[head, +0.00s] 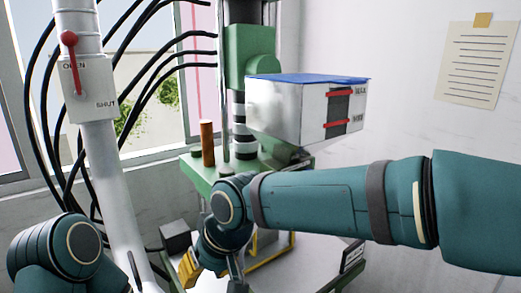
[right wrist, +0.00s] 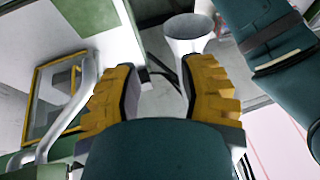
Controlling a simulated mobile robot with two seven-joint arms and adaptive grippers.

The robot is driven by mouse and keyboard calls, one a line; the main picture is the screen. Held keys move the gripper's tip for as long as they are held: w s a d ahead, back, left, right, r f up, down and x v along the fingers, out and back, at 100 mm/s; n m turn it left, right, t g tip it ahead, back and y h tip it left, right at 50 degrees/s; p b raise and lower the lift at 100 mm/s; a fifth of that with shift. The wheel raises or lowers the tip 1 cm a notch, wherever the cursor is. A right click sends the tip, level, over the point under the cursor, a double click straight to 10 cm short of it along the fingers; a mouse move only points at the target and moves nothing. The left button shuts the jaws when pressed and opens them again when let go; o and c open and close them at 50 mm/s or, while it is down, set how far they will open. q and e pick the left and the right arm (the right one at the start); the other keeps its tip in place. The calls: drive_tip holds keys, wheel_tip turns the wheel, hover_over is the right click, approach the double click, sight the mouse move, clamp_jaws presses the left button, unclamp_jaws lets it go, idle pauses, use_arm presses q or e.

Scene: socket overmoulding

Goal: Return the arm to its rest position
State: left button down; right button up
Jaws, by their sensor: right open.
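My right arm (head: 330,205) comes in from the right in the head view and bends down at its teal wrist. My right gripper (head: 189,268) is low in the middle, partly cut off by the bottom edge and partly hidden by my wrist. In the right wrist view its yellow fingers (right wrist: 158,78) stand wide apart with nothing between them. My left arm (head: 70,248) shows only as a teal joint at the lower left; its gripper is not in view.
A green machine (head: 248,50) stands behind my right wrist, with a white box (head: 275,115) above the forearm. A white pipe (head: 105,170) with a red lever (head: 69,55) stands at left, beside black hoses. A yellow frame (right wrist: 32,105) is left of my fingers.

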drive_tip(key=w+d+f+m+b, duration=0.1)
drive_tip(key=w+d+f, duration=0.1)
drive_tip(key=f, duration=0.6)
drive_tip(key=w+d+f+m, duration=0.1)
drive_tip(key=w+d+f, duration=0.1)
drive_tip(key=f, duration=0.7)
use_arm(q)
drive_tip(key=f+b, duration=0.1)
drive_tip(key=f, duration=0.2)
drive_tip(key=f+b, duration=0.1)
drive_tip(key=shift+a+f+b, duration=0.25)
drive_tip(key=shift+b, duration=0.1)
use_arm(e)
drive_tip(key=s+d+f+m, duration=0.2)
drive_tip(key=d+f, duration=0.3)
drive_tip(key=f, duration=0.3)
drive_tip(key=s+d+f+m, duration=0.2)
drive_tip(key=s+d+f, duration=0.3)
drive_tip(key=f, duration=0.4)
drive_tip(key=s+d+f+m, duration=0.3)
drive_tip(key=d+f, duration=0.2)
drive_tip(key=f, duration=0.4)
drive_tip(key=shift+s+d+f+h, duration=0.15)
drive_tip(key=shift+s+d+h, duration=0.1)
drive_tip(key=shift+h, duration=0.05)
